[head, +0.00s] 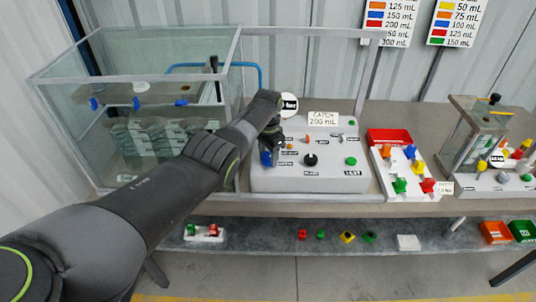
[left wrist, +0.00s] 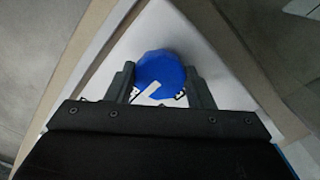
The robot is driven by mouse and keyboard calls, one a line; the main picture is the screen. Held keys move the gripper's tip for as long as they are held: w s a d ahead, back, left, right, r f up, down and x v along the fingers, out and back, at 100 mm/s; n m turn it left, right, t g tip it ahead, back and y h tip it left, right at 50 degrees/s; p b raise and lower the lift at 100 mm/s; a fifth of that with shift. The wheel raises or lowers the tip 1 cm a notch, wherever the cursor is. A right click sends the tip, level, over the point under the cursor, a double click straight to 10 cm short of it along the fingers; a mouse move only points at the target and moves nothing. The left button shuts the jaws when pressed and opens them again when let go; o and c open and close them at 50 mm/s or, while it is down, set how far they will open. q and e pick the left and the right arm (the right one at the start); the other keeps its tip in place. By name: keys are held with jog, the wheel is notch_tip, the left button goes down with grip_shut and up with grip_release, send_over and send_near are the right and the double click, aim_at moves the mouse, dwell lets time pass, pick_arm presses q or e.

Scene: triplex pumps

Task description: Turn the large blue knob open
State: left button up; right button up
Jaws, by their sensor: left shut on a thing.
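The large blue knob (left wrist: 162,72) sits on a white panel between the two fingers of my left gripper (left wrist: 162,88) in the left wrist view. A light pointer mark shows on the knob's face. The fingers are shut on the knob's sides. In the head view my left gripper (head: 270,147) points down at the left part of the white control panel (head: 310,180), and the blue knob (head: 266,158) shows in part beside it. My left arm hides part of the panel's left side. My right gripper is not in view.
The panel also carries a black knob (head: 310,159), a green knob (head: 351,160) and a "CATCH 200 mL" sign (head: 323,118). A glass tank (head: 140,110) stands at the left. A red tray (head: 390,136) and coloured valves stand at the right. A lower shelf holds small parts.

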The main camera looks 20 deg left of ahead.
aim_at(268, 156)
pick_arm(q)
jog(key=o, duration=1)
jog(key=shift+r, duration=0.7)
notch_tip(268, 156, up, 4)
jog(key=shift+r+p, duration=0.1)
jog(key=shift+p, duration=0.3)
notch_tip(268, 156, up, 12)
jog(key=b, duration=0.2)
jog(key=shift+b, duration=0.35)
